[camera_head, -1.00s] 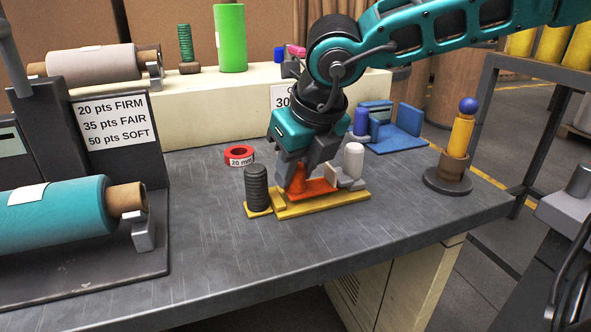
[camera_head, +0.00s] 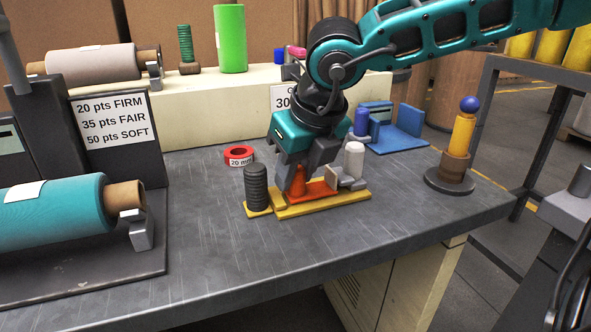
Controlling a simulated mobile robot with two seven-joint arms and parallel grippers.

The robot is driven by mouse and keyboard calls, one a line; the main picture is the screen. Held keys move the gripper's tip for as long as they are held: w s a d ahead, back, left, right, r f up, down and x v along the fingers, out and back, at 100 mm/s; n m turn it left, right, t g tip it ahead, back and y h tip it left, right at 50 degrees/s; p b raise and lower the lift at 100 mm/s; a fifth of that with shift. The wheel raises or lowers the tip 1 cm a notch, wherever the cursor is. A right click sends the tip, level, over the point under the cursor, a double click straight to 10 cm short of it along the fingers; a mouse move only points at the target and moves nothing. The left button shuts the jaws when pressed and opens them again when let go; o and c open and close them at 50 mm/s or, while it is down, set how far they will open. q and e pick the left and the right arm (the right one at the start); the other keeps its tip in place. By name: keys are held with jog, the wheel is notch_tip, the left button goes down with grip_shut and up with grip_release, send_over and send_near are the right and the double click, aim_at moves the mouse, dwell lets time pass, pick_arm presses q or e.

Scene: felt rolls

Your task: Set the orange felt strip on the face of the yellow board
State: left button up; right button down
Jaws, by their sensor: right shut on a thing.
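The yellow board (camera_head: 296,210) lies flat near the right front of the grey bench. The orange felt strip (camera_head: 322,188), with an upright orange piece on it, is over the board's face, low down at its surface. I cannot tell whether its underside fully touches. My right gripper (camera_head: 303,179) comes down from above and is shut on the orange felt strip; its fingers partly hide the strip. My left gripper is not in view.
A dark ribbed cylinder (camera_head: 256,186) stands at the board's left end and a white-topped post (camera_head: 353,160) at its right. A red tape ring (camera_head: 239,156) lies behind. A teal roll (camera_head: 50,212) is at left. The bench front is clear.

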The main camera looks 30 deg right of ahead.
aim_at(302, 198)
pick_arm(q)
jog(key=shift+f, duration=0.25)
pick_arm(e)
jog(key=shift+f, duration=0.15)
jog(key=c, duration=0.8)
grip_release()
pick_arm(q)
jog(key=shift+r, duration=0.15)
pick_arm(e)
jog(key=shift+o, duration=0.2)
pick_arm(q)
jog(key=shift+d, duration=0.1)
pick_arm(e)
jog(key=p+v, duration=0.1)
jog(key=v, duration=0.4)
jog(key=shift+w, duration=0.1)
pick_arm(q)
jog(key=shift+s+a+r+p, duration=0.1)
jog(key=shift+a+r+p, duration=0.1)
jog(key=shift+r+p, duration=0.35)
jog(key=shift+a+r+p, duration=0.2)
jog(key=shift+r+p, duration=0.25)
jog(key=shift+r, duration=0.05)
pick_arm(e)
jog(key=v, duration=0.8)
